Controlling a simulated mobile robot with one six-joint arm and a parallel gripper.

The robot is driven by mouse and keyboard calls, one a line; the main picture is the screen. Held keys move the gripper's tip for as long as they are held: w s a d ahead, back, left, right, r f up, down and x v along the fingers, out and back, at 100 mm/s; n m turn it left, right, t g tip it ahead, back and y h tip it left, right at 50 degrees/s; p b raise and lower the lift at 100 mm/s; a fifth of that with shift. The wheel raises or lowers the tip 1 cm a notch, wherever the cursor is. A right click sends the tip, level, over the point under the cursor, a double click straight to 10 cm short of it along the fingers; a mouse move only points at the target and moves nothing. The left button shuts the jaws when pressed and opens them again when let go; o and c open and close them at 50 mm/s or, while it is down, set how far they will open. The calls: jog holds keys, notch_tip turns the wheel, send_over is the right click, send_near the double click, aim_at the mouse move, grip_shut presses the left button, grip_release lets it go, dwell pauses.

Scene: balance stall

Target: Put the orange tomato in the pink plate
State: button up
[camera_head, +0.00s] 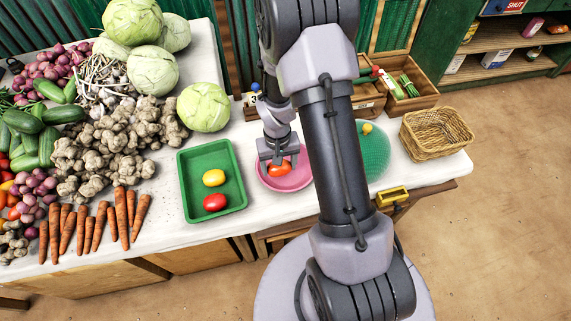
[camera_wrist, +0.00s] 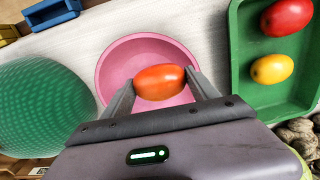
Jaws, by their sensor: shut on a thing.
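The orange tomato (camera_wrist: 160,82) is held between the two fingers of my gripper (camera_wrist: 162,88), which is shut on it. In the wrist view the tomato appears over the pink plate (camera_wrist: 122,58), a round shallow dish with a raised rim. In the head view my gripper (camera_head: 278,160) and the orange tomato (camera_head: 279,170) are at the pink plate (camera_head: 291,183), within its outline. I cannot tell whether the tomato touches the plate's bottom. My arm hides the plate's right side in the head view.
A green tray (camera_head: 237,203) left of the plate holds a yellow tomato (camera_head: 213,178) and a red tomato (camera_head: 215,202). A green mesh-like round item (camera_head: 375,152) stands to the right. A wicker basket (camera_head: 436,134) and heaped vegetables are further out on the white counter.

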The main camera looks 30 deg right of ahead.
aim_at(286, 163)
jog(key=d, duration=0.1)
jog(key=w+d, duration=0.1)
jog(key=d, duration=0.1)
jog(key=shift+w+d+f, duration=0.1)
jog(key=shift+w+f, duration=0.15)
jog(key=shift+w, duration=0.1)
jog(key=shift+w+d+f+b, duration=0.15)
jog(key=shift+f+b, duration=0.15)
jog(key=shift+b, duration=0.15)
jog(key=shift+f+b, duration=0.7)
jog(key=shift+f, duration=0.7)
jog(key=shift+f, duration=0.2)
jog(key=o, duration=1.4)
jog(key=shift+r, duration=0.1)
